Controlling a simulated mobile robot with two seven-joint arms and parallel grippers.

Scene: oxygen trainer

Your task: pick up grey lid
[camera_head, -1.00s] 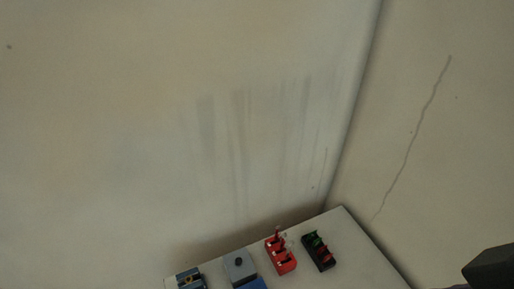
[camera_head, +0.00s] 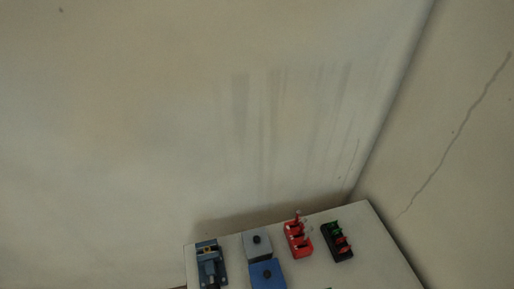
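A grey lid (camera_head: 252,241) with a dark round knob lies near the back edge of the white table in the head view. It seems to sit at the back of a box-like thing, directly behind a blue lid (camera_head: 267,275) that also has a dark knob. What is under the two lids is hidden. Neither of my grippers shows in this view.
The white table (camera_head: 375,245) stands in a corner between two walls. A blue-grey device (camera_head: 209,262) is left of the lids. A red rack (camera_head: 298,241) and a black rack (camera_head: 337,243) with green and red parts are to the right.

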